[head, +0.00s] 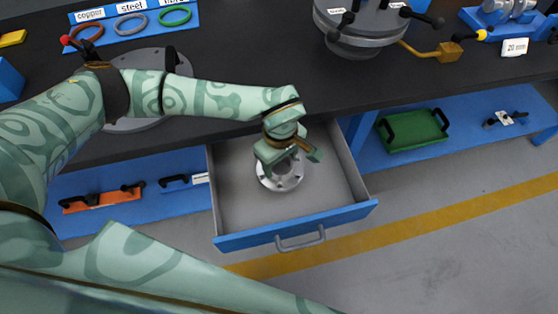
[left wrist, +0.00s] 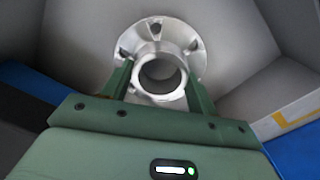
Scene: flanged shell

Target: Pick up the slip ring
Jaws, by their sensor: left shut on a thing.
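The slip ring (head: 283,182), a silver flanged collar with bolt holes in its flange and a short round neck, is in the open grey drawer (head: 335,185). In the left wrist view the slip ring (left wrist: 180,32) shows its neck between the two green fingers. My left gripper (head: 287,156) reaches down into the drawer from above and is shut on the neck. I cannot tell whether the flange touches the drawer floor. My right gripper is not in view.
The drawer's blue front (head: 300,224) and its side walls surround the gripper. The dark bench top (head: 235,60) overhangs behind. The rest of the drawer looks empty.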

